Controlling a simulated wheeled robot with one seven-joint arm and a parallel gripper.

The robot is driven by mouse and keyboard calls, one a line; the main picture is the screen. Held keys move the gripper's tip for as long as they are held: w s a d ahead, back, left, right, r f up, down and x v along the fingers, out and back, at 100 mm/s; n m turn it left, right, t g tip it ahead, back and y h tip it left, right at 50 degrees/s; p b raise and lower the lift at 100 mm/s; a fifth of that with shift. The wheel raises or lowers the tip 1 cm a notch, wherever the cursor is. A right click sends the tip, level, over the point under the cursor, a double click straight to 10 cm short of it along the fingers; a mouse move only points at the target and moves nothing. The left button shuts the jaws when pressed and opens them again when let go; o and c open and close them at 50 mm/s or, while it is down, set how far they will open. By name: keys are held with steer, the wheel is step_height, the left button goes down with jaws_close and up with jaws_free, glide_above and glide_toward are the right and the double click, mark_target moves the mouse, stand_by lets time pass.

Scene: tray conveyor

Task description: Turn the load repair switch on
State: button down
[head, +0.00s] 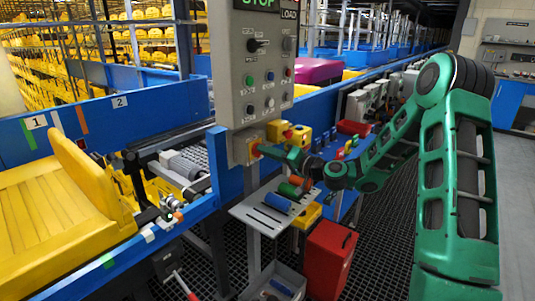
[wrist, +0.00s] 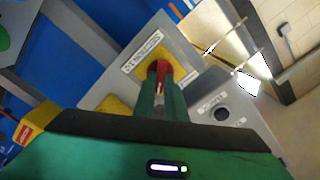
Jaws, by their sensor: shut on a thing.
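The switch is a red handle (wrist: 159,69) on a yellow plate (wrist: 128,82), mounted on a grey panel; its label is too blurred to read for sure. In the head view the yellow plate (head: 254,147) sits low on the grey control box (head: 236,112). My gripper (wrist: 162,82) has its two green fingers on either side of the red handle and is shut on it. In the head view my gripper (head: 264,149) reaches the box from the right. The fingers hide part of the handle, and I cannot tell its exact setting.
The control box carries a black rotary knob (head: 257,45) and several buttons above the switch. A small shelf (head: 268,212) with coloured cylinders lies just below my gripper. A yellow tray (head: 62,215) is on the conveyor at left. A red box (head: 329,258) stands below.

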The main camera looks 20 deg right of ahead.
steer(key=shift+w+d+f+m, duration=0.1)
steer(key=shift+d+m, duration=0.05)
steer(key=shift+m, duration=1.1)
steer(key=shift+w+d+f+m, duration=0.1)
steer(key=shift+m, duration=1.2)
steer(key=shift+d+f+m, duration=0.1)
steer(key=shift+d+m, duration=0.05)
steer(key=shift+m, duration=1.1)
steer(key=c, duration=1.8)
jaws_free()
steer(key=shift+a, duration=0.15)
steer(key=shift+s, duration=0.1)
steer(key=v, duration=1)
steer(key=shift+s+d, duration=0.2)
steer(key=shift+s, duration=0.05)
